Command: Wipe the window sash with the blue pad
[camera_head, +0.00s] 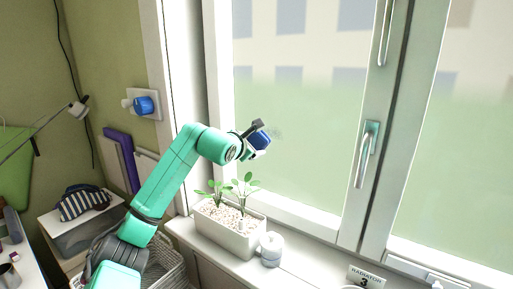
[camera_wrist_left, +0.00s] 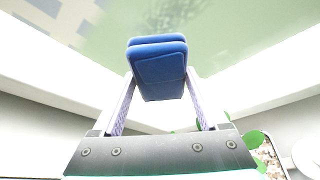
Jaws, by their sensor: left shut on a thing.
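My left gripper (camera_head: 257,138) is shut on the blue pad (camera_head: 263,139), raised in front of the lower left part of the window sash (camera_head: 221,110). In the left wrist view the blue pad (camera_wrist_left: 160,72) sits between the two finger tips of my left gripper (camera_wrist_left: 160,88), with the glass beyond it. I cannot tell whether the pad touches the glass. The sash has a white frame and a silver handle (camera_head: 366,155). A faint grey smudge (camera_head: 274,130) shows on the glass beside the pad. My right gripper is not in view.
A white planter (camera_head: 228,232) with green seedlings stands on the sill below my left gripper. A small white lidded jar (camera_head: 271,249) stands beside it. A radiator sign (camera_head: 366,277) is at the bottom right. A blue wall-mounted object (camera_head: 144,105) is left of the window.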

